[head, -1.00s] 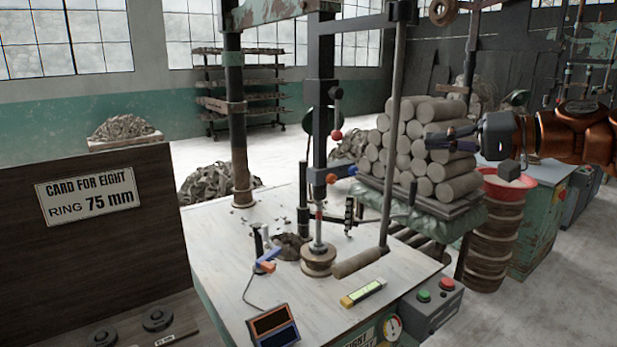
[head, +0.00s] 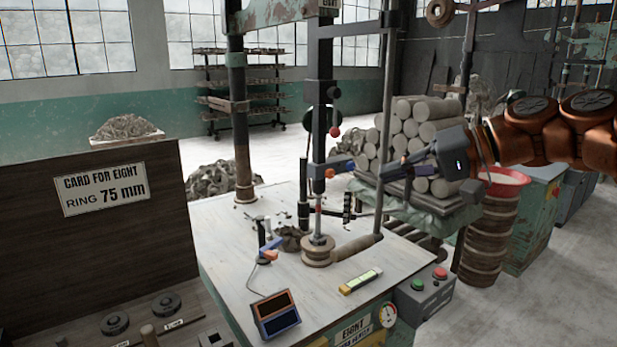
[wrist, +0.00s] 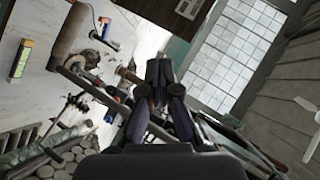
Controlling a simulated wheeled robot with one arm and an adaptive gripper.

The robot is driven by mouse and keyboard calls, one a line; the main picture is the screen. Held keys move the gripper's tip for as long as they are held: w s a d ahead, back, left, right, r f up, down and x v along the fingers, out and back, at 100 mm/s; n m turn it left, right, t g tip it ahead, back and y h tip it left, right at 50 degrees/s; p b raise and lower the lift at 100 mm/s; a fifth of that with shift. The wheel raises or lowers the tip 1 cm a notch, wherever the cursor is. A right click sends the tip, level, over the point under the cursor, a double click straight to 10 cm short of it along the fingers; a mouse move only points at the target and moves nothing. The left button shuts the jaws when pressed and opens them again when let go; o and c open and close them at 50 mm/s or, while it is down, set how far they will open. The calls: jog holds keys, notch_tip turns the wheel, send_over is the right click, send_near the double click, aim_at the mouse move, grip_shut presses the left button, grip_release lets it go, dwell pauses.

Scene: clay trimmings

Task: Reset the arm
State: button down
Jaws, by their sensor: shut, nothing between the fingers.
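My gripper (head: 388,172) is shut and empty. It hangs in the air at the end of my copper-coloured arm, pointing left in the head view. It shows in front of the stack of clay logs (head: 408,125), to the right of the press's upright post. In the wrist view my gripper (wrist: 158,72) has its fingers together, with the worktable, the press parts and a window beyond them. I cannot tell how far its fingertips are from the press.
The worktable (head: 235,240) bears a press spindle (head: 318,215), a roller (head: 357,246), a yellow-green level (head: 361,281) and a small dark panel (head: 275,314). A control box (head: 428,288) sits at its right. The floor at right is open.

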jog(key=s+a+f+n+g+h+p, duration=0.1)
jog(key=s+a+f+g+h, duration=0.5)
jog(key=s+f, duration=0.7)
jog(key=s+d+f+h, duration=0.3)
jog(key=s+d+f, duration=0.2)
jog(key=s+f, duration=0.3)
jog(key=s+d+f+m+h+p, duration=0.1)
jog(key=s+d+f+h, duration=0.2)
jog(key=s+f, duration=0.6)
jog(key=s+d, duration=0.1)
jog(key=s, duration=0.1)
jog(key=shift+s+d+f+g, duration=0.3)
jog(key=shift+d+g, duration=0.1)
